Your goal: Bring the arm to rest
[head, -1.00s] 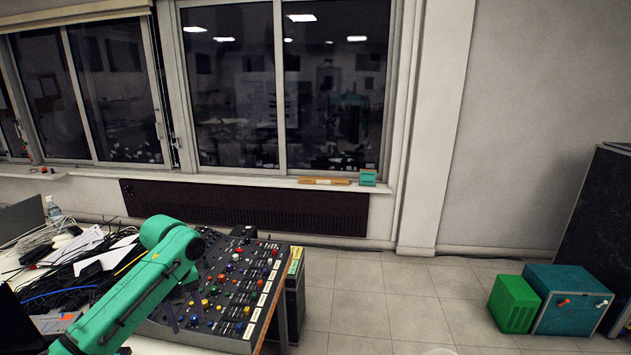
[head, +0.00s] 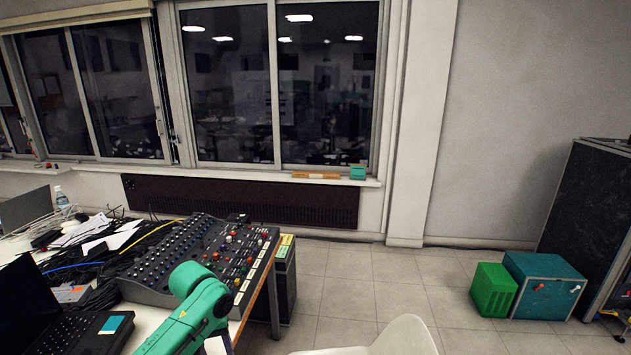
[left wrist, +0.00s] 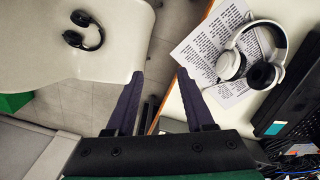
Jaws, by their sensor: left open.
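My left arm's green links (head: 195,305) rise over the front edge of the table in the head view. Only a small dark part of the hand shows there, below the green joint. In the left wrist view my left gripper (left wrist: 160,74) points its two purple fingers apart, with nothing between them. It hangs over the gap between a white chair (left wrist: 100,45) and the table edge. My right gripper is not in view.
On the table are a mixing console (head: 165,265), a laptop (head: 75,330), cables and papers. White headphones (left wrist: 230,65) lie on a printed sheet (left wrist: 190,50); black headphones (left wrist: 98,38) lie on the chair. Green (head: 493,290) and teal (head: 540,285) boxes stand on the floor.

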